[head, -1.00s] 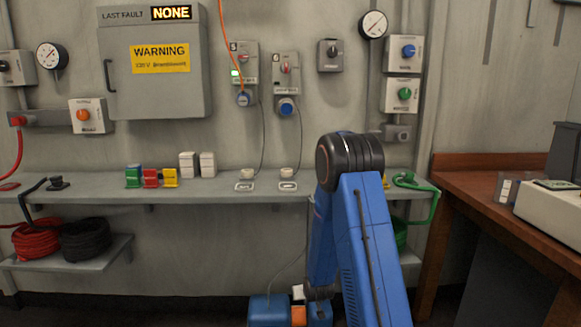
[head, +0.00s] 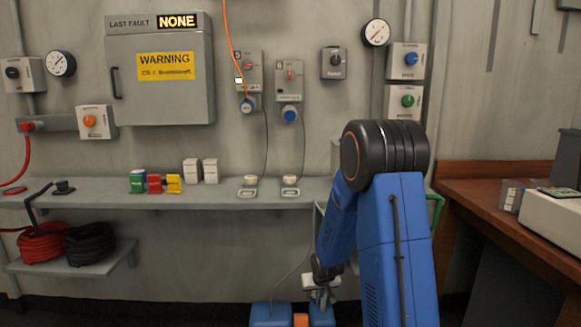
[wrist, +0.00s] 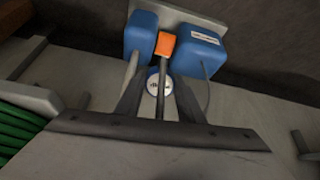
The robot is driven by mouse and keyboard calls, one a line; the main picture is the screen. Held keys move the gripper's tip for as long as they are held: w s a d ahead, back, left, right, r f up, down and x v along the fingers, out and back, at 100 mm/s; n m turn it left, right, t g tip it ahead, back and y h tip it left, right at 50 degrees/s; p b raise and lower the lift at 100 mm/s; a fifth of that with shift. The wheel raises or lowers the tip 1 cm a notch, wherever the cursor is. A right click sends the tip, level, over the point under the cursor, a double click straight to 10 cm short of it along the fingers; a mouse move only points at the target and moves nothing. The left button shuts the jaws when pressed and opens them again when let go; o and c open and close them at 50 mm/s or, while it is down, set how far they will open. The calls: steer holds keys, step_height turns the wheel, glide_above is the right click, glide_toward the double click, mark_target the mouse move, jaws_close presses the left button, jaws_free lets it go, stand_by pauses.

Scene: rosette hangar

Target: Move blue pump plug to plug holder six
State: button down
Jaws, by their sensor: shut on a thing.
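My gripper (wrist: 158,96) is shut on the blue pump plug (wrist: 155,72), a small round blue piece with a white marked face between the fingers in the wrist view. In the head view my gripper (head: 321,296) is low, just above the blue pump (head: 270,314), and the plug cannot be made out. The pump also shows in the wrist view (wrist: 140,38), as two blue blocks with an orange handle. Two units hang on the wall; the right one (head: 289,82) has a blue round fitting below.
The left unit (head: 248,75) has an orange cable running into its lower fitting. A grey shelf (head: 215,198) below carries coloured blocks (head: 155,183) and two small white round pieces. A wooden bench (head: 495,215) stands at right. Green hose (wrist: 20,130) shows at left in the wrist view.

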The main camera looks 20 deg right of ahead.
steer(key=shift+s+r, duration=0.1)
steer(key=shift+r, duration=0.55)
